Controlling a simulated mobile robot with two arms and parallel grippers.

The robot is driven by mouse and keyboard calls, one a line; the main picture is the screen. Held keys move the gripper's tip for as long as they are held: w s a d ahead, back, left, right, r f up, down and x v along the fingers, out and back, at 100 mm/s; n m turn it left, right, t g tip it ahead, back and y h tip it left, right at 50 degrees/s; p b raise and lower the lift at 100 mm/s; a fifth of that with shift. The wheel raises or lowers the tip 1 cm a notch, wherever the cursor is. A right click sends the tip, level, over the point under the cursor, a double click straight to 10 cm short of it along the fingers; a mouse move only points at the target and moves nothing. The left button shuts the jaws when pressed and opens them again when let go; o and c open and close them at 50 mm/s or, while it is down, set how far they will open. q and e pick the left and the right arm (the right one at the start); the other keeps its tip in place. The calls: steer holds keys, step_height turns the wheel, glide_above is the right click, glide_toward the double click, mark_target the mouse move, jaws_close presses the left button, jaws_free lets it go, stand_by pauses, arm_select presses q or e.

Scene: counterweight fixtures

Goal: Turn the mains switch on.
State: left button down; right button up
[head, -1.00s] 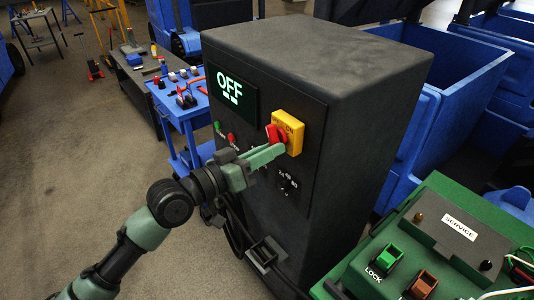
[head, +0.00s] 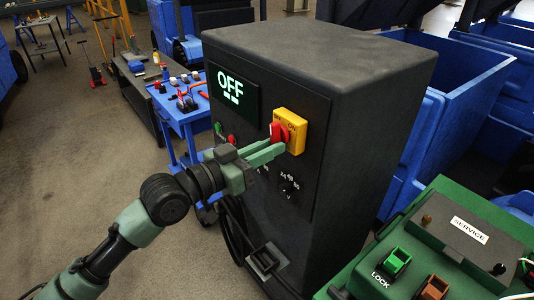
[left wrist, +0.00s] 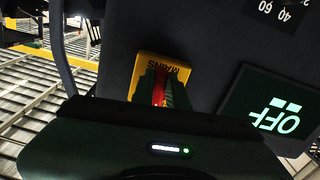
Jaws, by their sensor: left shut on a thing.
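The mains switch has a red handle (head: 292,128) on a yellow plate (head: 299,144), on the front of a dark cabinet (head: 340,120). The cabinet's display (head: 232,88) reads OFF. My left gripper (head: 280,147) reaches in from the left and is shut on the red handle. In the left wrist view, the handle (left wrist: 160,88) shows as a red strip between the two green fingers, in front of the yellow plate (left wrist: 150,63) marked MAINS. The fingers hide part of the handle. My right gripper is not in view.
A dial marked with numbers (head: 289,188) sits below the switch, and green and red buttons (head: 232,139) lie to its left. A green service box (head: 440,250) stands at the front right. A blue cart (head: 185,118) is behind left. Open floor lies at the left.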

arm_select(q)
steer(key=shift+r, duration=0.25)
steer(key=m+b, duration=0.3)
steer(key=m, duration=0.1)
steer(key=shift+w+a, duration=0.2)
steer(key=shift+w, duration=0.1)
steer(key=shift+r, duration=0.1)
steer(key=shift+m, duration=0.3)
steer(key=m+b, duration=0.1)
steer(key=m, duration=0.2)
steer(key=shift+w+a+r+m+b, duration=0.2)
steer(key=shift+w+m+b, duration=0.1)
steer(key=shift+b, duration=0.1)
